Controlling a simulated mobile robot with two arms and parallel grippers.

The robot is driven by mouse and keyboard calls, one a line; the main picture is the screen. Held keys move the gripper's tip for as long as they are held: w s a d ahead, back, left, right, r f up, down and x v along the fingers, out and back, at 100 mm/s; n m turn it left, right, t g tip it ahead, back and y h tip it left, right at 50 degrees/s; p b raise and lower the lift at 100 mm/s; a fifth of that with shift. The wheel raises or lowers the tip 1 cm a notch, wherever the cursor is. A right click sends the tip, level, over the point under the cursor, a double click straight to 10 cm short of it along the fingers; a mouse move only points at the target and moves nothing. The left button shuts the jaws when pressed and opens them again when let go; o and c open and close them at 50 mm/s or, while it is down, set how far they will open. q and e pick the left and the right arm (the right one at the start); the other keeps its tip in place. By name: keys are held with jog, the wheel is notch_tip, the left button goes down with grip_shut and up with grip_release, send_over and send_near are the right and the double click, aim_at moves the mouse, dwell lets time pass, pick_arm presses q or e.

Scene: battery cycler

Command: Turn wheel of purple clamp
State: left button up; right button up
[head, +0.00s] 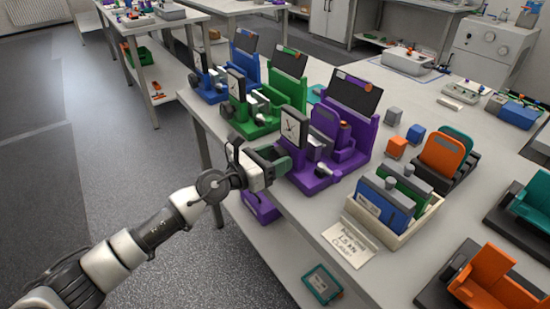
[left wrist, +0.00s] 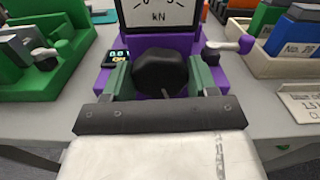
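The purple clamp (head: 345,135) stands at the near edge of the bench in the head view, with a white kN dial (head: 293,128) at its front. Its dark knobbed wheel (left wrist: 160,72) shows below the dial in the left wrist view; in the head view my gripper hides it. My left gripper (left wrist: 161,78) is at the wheel, one green finger on each side; in the head view it (head: 273,158) reaches in from the left. The wheel fills the gap between the fingers, but I cannot tell whether they press on it. My right gripper is not in view.
A green clamp (head: 285,90) and a blue clamp (head: 245,72) stand farther along the same edge. A small digital readout (left wrist: 117,58) sits left of the wheel. A purple-handled lever (left wrist: 228,47), a tray of cells (head: 433,207) and a paper card (head: 348,243) lie to the right.

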pick_arm(q)
jog(key=o, duration=0.5)
jog(key=shift+f, duration=0.1)
jog(key=shift+c, duration=0.2)
jog(key=b+v, duration=0.1)
jog(key=v, duration=1)
